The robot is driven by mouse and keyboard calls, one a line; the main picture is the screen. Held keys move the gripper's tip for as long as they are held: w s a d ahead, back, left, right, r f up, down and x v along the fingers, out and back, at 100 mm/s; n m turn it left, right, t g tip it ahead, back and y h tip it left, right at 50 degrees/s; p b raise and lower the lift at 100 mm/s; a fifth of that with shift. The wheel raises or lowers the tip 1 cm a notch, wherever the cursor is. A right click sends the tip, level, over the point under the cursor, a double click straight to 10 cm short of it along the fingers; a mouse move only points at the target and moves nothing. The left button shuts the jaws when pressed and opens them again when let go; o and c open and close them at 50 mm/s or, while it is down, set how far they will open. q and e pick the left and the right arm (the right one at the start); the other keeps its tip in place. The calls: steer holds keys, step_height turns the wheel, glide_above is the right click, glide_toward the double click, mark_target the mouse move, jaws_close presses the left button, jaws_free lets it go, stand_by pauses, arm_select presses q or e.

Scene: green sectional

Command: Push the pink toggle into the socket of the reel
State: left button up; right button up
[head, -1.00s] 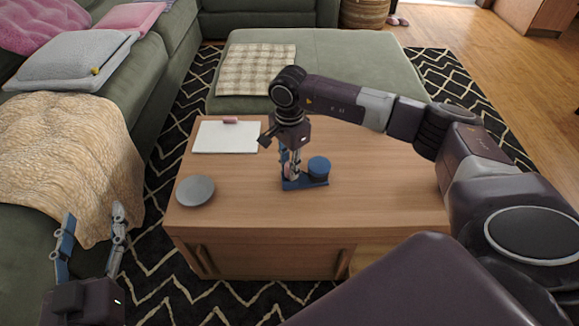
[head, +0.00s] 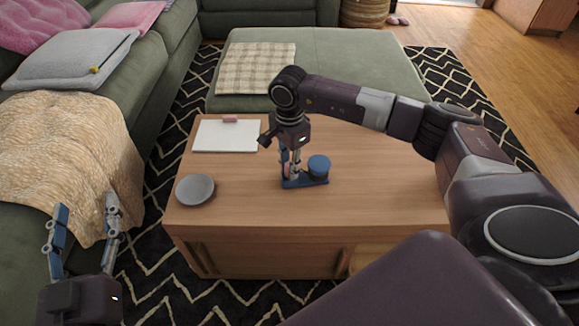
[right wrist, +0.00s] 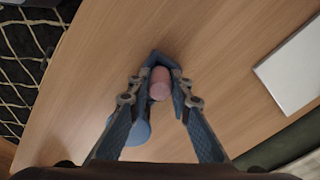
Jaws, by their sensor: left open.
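The blue reel (head: 319,166) stands on the wooden coffee table, with a round blue drum at the right of its flat base. The pink toggle (right wrist: 160,83) is a rounded piece at the other end of the base, between the fingertips of my right gripper (right wrist: 163,78). The fingers press close on both its sides. In the head view my right gripper (head: 290,172) points down there and mostly hides the toggle. The socket is hidden, so I cannot tell how deep the toggle sits. My left gripper (head: 86,203) is open and empty, left of the table.
A grey plate (head: 195,189) lies at the table's left. A white pad (head: 225,137) with a small pink item (head: 230,119) lies at the back left. The table (head: 390,205) is clear right of the reel. A green sofa (head: 150,130) stands at the left.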

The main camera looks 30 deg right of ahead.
steer(key=o, duration=0.5)
steer(key=shift+f, duration=0.1)
step_height(320, 180, up, 12)
steer(key=shift+r, duration=0.1)
stand_by(0.7)
